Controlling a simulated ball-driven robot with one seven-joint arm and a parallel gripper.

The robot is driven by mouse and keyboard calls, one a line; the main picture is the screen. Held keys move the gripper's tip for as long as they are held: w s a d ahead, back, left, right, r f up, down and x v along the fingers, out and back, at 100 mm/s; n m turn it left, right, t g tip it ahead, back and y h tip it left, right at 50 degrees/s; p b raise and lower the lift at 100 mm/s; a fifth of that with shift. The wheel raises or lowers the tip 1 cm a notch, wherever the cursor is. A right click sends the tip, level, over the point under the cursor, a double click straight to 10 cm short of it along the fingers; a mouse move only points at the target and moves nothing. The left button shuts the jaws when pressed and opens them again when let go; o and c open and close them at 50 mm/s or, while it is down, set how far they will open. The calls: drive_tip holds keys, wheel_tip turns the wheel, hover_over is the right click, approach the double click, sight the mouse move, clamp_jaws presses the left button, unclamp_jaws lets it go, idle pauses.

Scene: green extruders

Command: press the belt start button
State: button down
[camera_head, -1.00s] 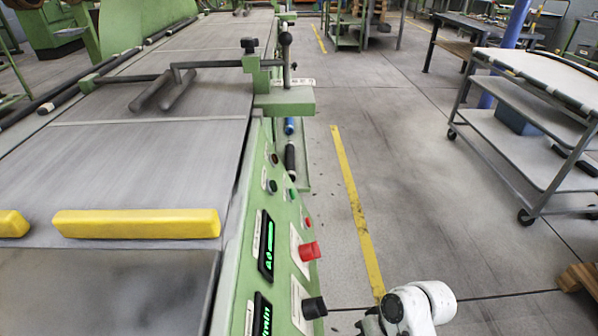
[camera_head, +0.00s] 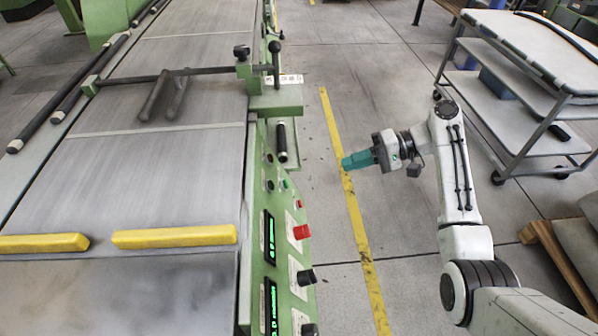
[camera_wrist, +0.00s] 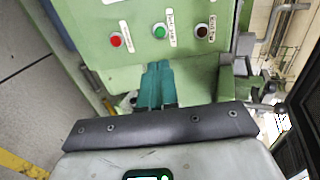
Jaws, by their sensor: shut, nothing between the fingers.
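The green belt start button (camera_wrist: 159,31) sits on the pale green control panel (camera_wrist: 135,70) in the wrist view, with a white label beside it. In the head view a small green button (camera_head: 285,184) shows on the machine's side panel. My gripper (camera_head: 345,163) has teal fingers and is to the right of the panel, apart from it, over the floor. In the wrist view my gripper (camera_wrist: 157,66) is shut and empty, its tips just below the green button in the picture. The remaining distance is hard to judge there.
A red button (camera_wrist: 116,40) and a dark button (camera_wrist: 202,31) flank the green one. Red (camera_head: 301,232) and black (camera_head: 306,277) knobs stick out nearer along the panel. A grey cart (camera_head: 545,85) stands at right. Floor beside the yellow line (camera_head: 352,205) is clear.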

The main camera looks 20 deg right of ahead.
sight(287, 184)
idle(0.3)
drive_tip(key=x, duration=1.4)
drive_tip(key=shift+a, duration=0.1)
